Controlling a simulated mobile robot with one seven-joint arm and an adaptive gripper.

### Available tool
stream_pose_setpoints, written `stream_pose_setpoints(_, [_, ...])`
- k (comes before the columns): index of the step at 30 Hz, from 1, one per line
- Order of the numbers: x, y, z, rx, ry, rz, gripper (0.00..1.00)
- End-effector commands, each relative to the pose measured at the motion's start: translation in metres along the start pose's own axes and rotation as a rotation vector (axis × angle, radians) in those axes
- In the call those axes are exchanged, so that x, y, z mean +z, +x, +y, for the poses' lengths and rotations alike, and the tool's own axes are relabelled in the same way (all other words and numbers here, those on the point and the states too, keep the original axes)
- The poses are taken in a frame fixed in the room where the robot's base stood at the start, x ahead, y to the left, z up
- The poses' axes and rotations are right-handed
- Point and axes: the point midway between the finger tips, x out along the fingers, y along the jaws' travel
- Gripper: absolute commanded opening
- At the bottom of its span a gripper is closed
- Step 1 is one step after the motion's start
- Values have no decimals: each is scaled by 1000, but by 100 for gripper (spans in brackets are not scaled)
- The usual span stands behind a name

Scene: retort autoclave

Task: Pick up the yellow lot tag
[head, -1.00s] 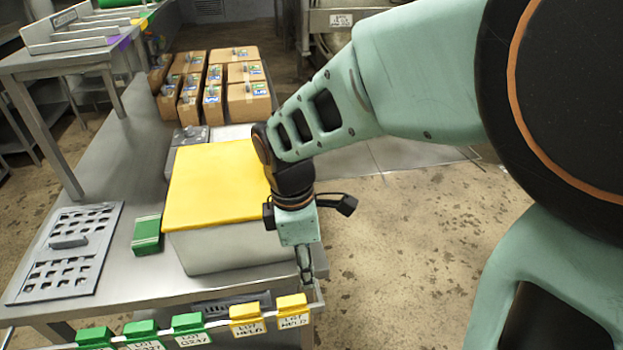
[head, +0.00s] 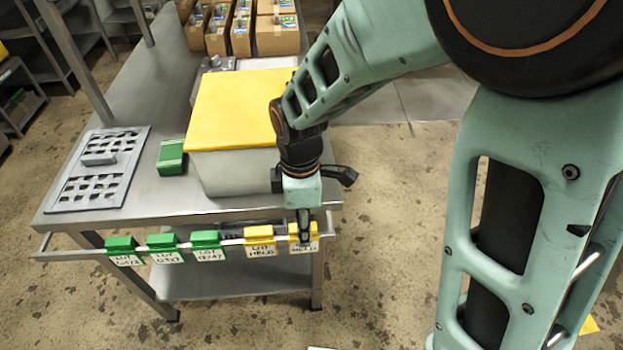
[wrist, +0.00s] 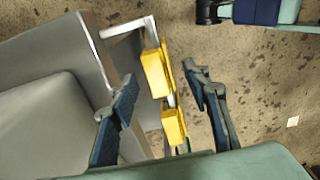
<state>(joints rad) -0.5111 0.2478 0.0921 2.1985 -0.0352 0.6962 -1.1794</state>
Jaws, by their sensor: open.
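Two yellow lot tags hang at the right end of the rail on the table's front edge. In the head view, the left yellow tag (head: 260,245) hangs clear of my gripper. The rightmost yellow tag (head: 311,230) is partly hidden behind my gripper (head: 304,226). In the wrist view my gripper (wrist: 160,82) is open, its fingers on either side of the rightmost tag (wrist: 155,74). The second yellow tag (wrist: 173,126) lies nearer the palm side of the picture. I cannot tell whether a finger touches a tag.
Several green tags (head: 205,245) hang further left on the rail (head: 44,254). A grey bin with a yellow lid (head: 235,105) stands on the table behind the tags. A green box (head: 171,158) and a perforated grey plate (head: 100,165) lie left of it. The floor right of the table is clear.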

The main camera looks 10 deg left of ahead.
Motion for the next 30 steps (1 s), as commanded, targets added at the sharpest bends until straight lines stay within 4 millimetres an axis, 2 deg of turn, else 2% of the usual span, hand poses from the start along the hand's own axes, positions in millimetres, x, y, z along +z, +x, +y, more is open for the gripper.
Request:
stream_pose_setpoints(3, [1, 21, 0, -4, 0, -1, 44])
stream_pose_setpoints(6, [1, 31, 0, -3, 0, -1, 44])
stream_pose_setpoints(14, [1, 34, 0, -1, 0, 0, 44])
stream_pose_setpoints(24, [1, 33, 1, 0, 0, 0, 8])
stream_pose_setpoints(30, [1, 33, 1, 0, 0, 0, 6])
